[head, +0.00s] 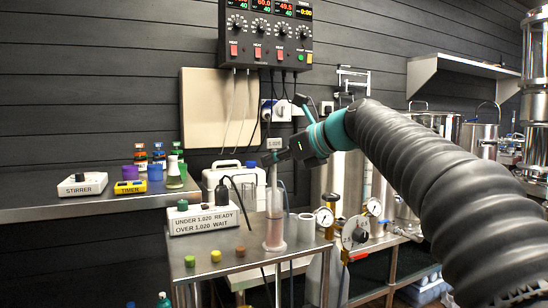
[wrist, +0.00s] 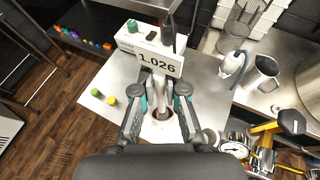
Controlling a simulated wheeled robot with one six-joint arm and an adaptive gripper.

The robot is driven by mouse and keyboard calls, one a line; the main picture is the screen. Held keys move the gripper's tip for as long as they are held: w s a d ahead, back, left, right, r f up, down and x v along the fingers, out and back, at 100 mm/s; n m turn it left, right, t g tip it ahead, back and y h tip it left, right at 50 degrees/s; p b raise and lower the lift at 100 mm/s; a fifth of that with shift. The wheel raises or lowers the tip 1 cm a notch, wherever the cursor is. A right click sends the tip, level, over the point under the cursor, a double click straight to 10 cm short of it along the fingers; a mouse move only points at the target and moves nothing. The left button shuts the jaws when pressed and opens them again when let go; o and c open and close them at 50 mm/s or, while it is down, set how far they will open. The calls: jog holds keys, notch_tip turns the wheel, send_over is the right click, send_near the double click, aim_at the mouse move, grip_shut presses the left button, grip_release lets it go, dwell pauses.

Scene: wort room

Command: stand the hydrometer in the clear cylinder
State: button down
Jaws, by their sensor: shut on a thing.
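The clear cylinder (head: 274,232) stands upright near the front of the steel table, with pinkish liquid in it. My gripper (head: 276,157) is above it, shut on the hydrometer's slim stem. The hydrometer carries a white tag (head: 275,143) reading 1.026 at its top; the tag shows large in the wrist view (wrist: 158,63). The stem hangs about upright in line with the cylinder. In the wrist view my gripper's fingers (wrist: 161,100) close on the stem, with the reddish cylinder (wrist: 160,130) below. I cannot tell how far the hydrometer's lower end reaches into the cylinder.
A sign box (head: 203,220) reading "under 1.020 ready, over 1.020 wait" stands behind left. Small green and yellow caps (head: 215,256) lie at the left. Gauges (head: 325,217) and a grey cup (head: 306,228) stand close at the right. The table's front left is mostly free.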

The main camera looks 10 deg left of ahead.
jog(key=shift+f, duration=0.1)
dwell(0.3)
jog(key=c, duration=1.2)
grip_release()
jog(key=shift+o, duration=0.2)
jog(key=v, duration=1.2)
